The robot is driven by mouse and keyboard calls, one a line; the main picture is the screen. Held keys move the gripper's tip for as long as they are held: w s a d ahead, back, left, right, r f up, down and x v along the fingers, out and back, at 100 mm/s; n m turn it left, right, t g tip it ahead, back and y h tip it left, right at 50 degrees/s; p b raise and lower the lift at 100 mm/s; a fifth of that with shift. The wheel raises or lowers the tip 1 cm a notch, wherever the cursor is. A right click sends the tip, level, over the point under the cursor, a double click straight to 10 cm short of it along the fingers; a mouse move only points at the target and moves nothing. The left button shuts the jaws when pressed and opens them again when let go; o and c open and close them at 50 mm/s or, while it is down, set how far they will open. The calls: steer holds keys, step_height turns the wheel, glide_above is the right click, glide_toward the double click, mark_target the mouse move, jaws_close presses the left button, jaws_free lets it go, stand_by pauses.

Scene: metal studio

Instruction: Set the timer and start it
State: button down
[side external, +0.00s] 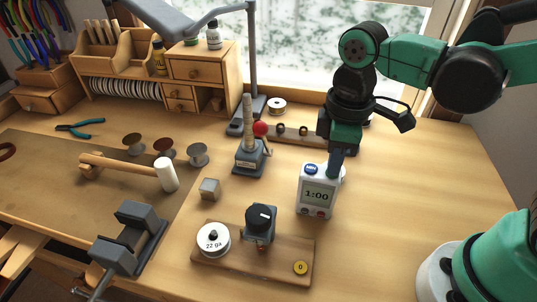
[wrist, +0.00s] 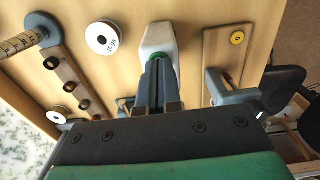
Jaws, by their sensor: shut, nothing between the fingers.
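The white timer (side external: 314,196) stands upright on the workbench, and its display reads 1:00. A blue button marked MIN (side external: 311,169) is on its top left. A small red button (side external: 319,212) shows low on its front. My gripper (side external: 335,174) is shut and empty, pointing down at the top right of the timer. In the wrist view the shut fingertips (wrist: 158,62) are over a green button (wrist: 157,54) on the white timer (wrist: 158,37) and partly hide it. I cannot tell whether they touch the button.
A wooden board (side external: 283,266) with a white spool (side external: 212,240) and a black-topped device (side external: 261,219) lies in front left. A ring mandrel stand (side external: 249,155) stands behind left. A vise (side external: 131,238) and a mallet (side external: 128,170) are farther left. The bench to the right is clear.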

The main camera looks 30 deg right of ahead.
stand_by(0.3)
steer(key=shift+f, duration=0.85)
steer(key=shift+w, duration=0.1)
step_height(320, 180, up, 9)
stand_by(0.3)
steer(key=shift+w, duration=0.1)
stand_by(0.4)
steer(key=w+d+f+m+t, duration=0.1)
steer(key=d+f+m+t, duration=0.3)
steer(key=d+m+t, duration=0.3)
steer(key=shift+w+d+m, duration=0.25)
steer(key=shift+d+m, duration=0.05)
steer(key=shift+m, duration=0.7)
steer(key=shift+f, duration=0.1)
